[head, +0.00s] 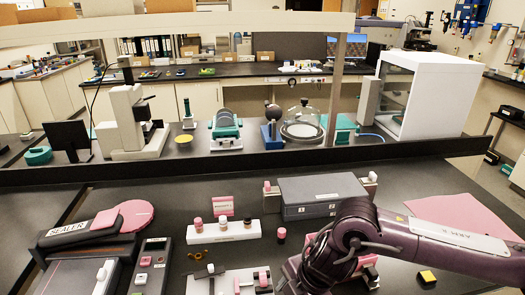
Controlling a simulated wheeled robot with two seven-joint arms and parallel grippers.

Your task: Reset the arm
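A white plate (231,285) at the bottom centre bears a small dark lever (204,273) and pink and white knobs. I cannot tell if this is the profiler or if the lever is the arm named in the task. A white upright instrument (127,118) with a dark head stands on the rear bench at left. My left gripper is not in view.
A grey drawer box (321,196) stands behind my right arm. A white block with small bottles (222,232) is left of it. A sealer (88,228) and a grey keypad device (153,266) fill the left. A yellow-black block (427,277) and pink sheet (456,218) lie right.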

